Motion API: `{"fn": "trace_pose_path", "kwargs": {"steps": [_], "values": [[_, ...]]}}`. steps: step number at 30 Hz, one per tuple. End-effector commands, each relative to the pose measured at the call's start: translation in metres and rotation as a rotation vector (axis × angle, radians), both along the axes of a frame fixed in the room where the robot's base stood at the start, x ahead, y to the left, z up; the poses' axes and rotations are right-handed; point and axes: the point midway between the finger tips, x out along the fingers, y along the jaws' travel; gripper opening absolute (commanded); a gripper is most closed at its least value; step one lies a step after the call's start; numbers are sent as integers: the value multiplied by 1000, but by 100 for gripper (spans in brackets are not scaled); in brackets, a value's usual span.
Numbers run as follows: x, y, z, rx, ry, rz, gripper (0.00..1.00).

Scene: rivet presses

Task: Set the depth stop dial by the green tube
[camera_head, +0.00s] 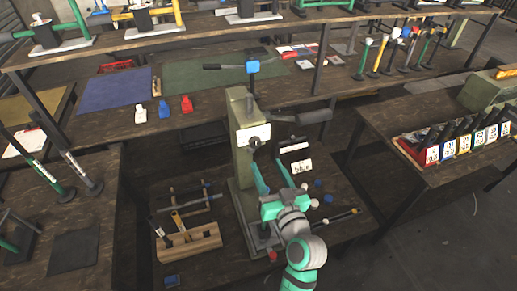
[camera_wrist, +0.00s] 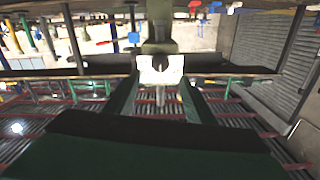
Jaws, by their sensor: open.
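A grey-green press (camera_head: 241,150) stands on the low middle bench. A dark round knob (camera_head: 254,141), possibly the depth stop dial, sits on its front beside a white plate (camera_head: 262,131). In the wrist view the knob (camera_wrist: 160,62) lies straight ahead, in front of the pale plate. My gripper (camera_head: 267,165) is open and empty, its teal fingers apart, just below and in front of the knob. A green tube (camera_head: 45,172) leans on the left bench. Another green-handled tool (camera_head: 364,58) stands in the row at the back right. Dial markings are too small to read.
A wooden block with tools (camera_head: 188,243) stands left of the press base. A black lever arm (camera_head: 303,118) sticks out right of the press head. A rack of numbered cards (camera_head: 455,144) is on the right bench. Blue and red items (camera_head: 164,108) lie behind.

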Motion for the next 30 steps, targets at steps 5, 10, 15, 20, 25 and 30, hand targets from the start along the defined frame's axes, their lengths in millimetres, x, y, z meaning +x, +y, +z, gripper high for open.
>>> {"fn": "trace_pose_path", "kwargs": {"steps": [5, 10, 15, 20, 25, 30], "values": [[31, 11, 1, -1, -2, 2, 50], [58, 19, 1, -2, -2, 1, 50], [76, 25, 0, -1, -1, 0, 50], [84, 27, 0, -1, -1, -1, 50], [85, 28, 0, -1, -1, -1, 50], [85, 29, 0, -1, -1, 0, 35]]}}
